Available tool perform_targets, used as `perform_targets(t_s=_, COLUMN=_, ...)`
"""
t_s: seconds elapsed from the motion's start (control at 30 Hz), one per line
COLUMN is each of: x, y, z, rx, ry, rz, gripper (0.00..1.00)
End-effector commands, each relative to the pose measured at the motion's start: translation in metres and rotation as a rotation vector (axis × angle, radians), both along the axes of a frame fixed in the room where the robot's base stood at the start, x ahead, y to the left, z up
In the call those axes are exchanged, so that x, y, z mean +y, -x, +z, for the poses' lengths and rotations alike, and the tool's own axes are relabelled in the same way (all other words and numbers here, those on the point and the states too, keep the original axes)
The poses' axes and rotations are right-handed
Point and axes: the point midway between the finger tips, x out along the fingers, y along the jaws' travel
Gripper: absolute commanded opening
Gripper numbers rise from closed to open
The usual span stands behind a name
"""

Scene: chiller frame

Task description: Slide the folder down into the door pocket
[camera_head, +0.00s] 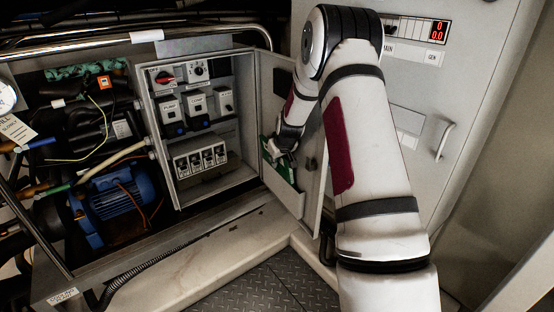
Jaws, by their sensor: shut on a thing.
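A green folder (289,172), with a white patch on it, is at the inner face of the open cabinet door (267,78). My gripper (281,150) is shut on the folder near its top edge, and the fingers point down. The gripper and wrist hide part of the folder. The door pocket (284,193) is a pale panel low on the door. The folder's lower part appears to be at the pocket's mouth, but I cannot tell how deep it sits.
The control box (168,187) with switches and breakers stands open left of the door. A blue motor (120,201) and hoses fill the frame farther left. A grey panel with a handle (445,141) stands right of my arm. The floor plate (262,290) is clear.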

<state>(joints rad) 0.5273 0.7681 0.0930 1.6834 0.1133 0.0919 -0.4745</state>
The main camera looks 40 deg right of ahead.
Motion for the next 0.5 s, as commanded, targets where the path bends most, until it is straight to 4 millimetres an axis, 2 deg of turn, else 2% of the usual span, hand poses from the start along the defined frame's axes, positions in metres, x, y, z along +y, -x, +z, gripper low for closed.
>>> perform_targets(t_s=0.03, x=0.0122, y=0.005, z=-0.0164, rx=0.029, ry=-0.025, rz=0.009, gripper=0.0)
perform_targets(t_s=0.2, x=0.0133, y=0.0044, z=-0.0164, rx=0.028, ry=-0.025, rz=0.011, gripper=0.0)
perform_targets(t_s=0.23, x=0.0135, y=0.0044, z=-0.0164, rx=0.028, ry=-0.024, rz=0.012, gripper=0.19)
perform_targets(t_s=0.3, x=0.0135, y=0.0044, z=-0.0165, rx=0.029, ry=-0.024, rz=0.011, gripper=0.35)
perform_targets(t_s=0.33, x=0.013, y=0.0045, z=-0.0163, rx=0.028, ry=-0.024, rz=0.012, gripper=0.38)
perform_targets(t_s=0.5, x=0.01, y=0.0045, z=-0.0144, rx=0.026, ry=-0.02, rz=0.008, gripper=0.38)
